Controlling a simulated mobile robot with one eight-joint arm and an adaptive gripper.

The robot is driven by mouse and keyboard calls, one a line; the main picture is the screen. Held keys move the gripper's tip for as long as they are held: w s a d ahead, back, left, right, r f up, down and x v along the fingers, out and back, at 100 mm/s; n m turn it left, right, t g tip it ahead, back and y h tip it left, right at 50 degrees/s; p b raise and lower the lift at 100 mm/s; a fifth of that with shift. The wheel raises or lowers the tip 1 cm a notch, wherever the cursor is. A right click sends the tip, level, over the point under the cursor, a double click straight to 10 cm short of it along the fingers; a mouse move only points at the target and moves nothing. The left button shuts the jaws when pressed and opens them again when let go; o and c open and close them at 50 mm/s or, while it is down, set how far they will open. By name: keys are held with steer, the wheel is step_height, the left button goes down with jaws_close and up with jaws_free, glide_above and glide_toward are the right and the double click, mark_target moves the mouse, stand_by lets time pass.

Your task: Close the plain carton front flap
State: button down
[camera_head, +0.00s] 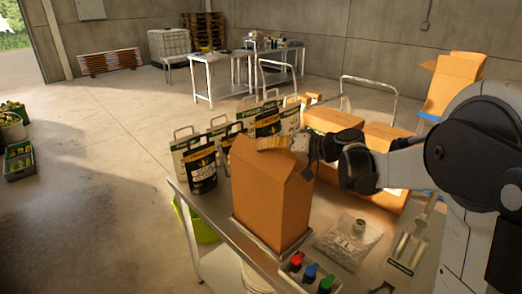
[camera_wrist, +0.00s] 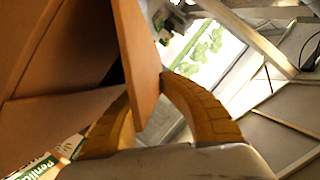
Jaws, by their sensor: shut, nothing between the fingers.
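The plain brown carton (camera_head: 270,200) stands upright on the metal table, in the middle of the head view. One top flap (camera_head: 243,151) slopes up at its left, and a smaller flap (camera_head: 307,170) sticks up at its right. My gripper (camera_head: 274,143), with yellow fingers, is at the carton's top, between these flaps. In the wrist view a cardboard flap (camera_wrist: 139,60) stands edge-on before the fingers and hides their tips. The fingers are shut with nothing held. Whether they touch the flap cannot be told. The carton's open top shows dark beside it.
Several printed bags (camera_head: 201,168) stand behind and left of the carton. Larger boxes (camera_head: 385,140) are at the right. A clear bag of parts (camera_head: 346,242), coloured bottles (camera_head: 311,272) and tools (camera_head: 405,248) lie at the front right. The floor at the left is mostly clear.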

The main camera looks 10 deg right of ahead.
steer(key=shift+w+d+f+m+y+b, duration=0.2)
steer(key=shift+d+f+m+y+b, duration=0.15)
steer(key=shift+f+m+y, duration=0.25)
steer(key=shift+r, duration=0.15)
steer(key=c, duration=1.7)
jaws_free()
steer(key=shift+a, duration=0.1)
